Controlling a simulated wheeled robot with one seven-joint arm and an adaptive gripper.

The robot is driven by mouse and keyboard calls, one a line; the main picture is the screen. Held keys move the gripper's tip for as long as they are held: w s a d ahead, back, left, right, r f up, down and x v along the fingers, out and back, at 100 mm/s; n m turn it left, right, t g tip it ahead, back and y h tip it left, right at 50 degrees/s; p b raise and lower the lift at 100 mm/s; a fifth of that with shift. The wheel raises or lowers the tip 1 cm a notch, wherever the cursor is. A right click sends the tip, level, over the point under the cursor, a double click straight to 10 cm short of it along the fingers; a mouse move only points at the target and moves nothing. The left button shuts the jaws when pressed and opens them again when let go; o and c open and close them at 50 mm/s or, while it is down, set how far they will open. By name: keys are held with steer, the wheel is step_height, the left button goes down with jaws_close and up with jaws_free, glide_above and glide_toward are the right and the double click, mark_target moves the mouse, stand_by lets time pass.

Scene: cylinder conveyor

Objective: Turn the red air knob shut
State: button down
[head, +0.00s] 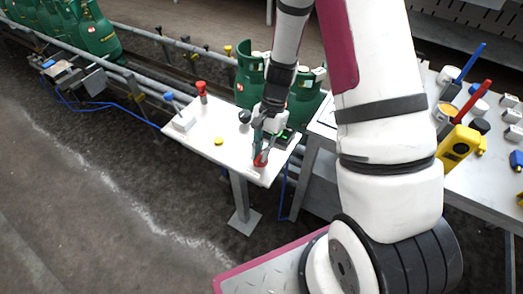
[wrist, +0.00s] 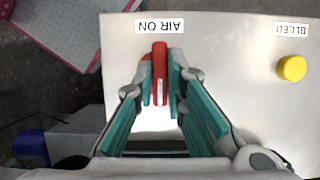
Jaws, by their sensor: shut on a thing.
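The red air knob (head: 261,159) sits near the front right corner of a white panel (head: 195,145). In the wrist view the knob (wrist: 160,60) is a narrow red bar with a white mark, lying along the picture's vertical. The "AIR ON" label (wrist: 160,26) is by its end and reads upside down there. My gripper (head: 262,150) points down over the knob. Its teal fingers (wrist: 160,90) are shut on the knob's two sides. The knob's base is hidden between the fingers.
The panel also bears a yellow button (head: 219,141) by a "BLEED" label (wrist: 291,30), a red mushroom button (head: 202,88) and a black knob (head: 245,116). Green cylinders (head: 250,78) stand behind. A table (head: 470,185) with tools is at right.

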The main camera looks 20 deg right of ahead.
steer(key=c, duration=1.6)
jaws_free()
steer(key=shift+c, duration=0.2)
steer(key=v, duration=1.2)
steer(key=s+a+r+n+t+h, duration=0.1)
steer(key=s+a+r+n, duration=0.2)
steer(key=r, duration=0.5)
steer(key=s+r+n+t+h, duration=0.1)
steer(key=s+r+n+t, duration=0.1)
steer(key=s+r, duration=0.45)
steer(key=s+r+n+t+h, duration=0.1)
steer(key=s+r+n+t, duration=0.1)
steer(key=s, duration=0.4)
steer(key=s+r+n+t+p, duration=0.1)
steer(key=s+r+n, duration=0.3)
steer(key=s+r, duration=0.1)
steer(key=shift+s+a+r+t+h, duration=0.3)
steer(key=shift+s+a+t+h, duration=0.15)
steer(key=shift+s, duration=0.1)
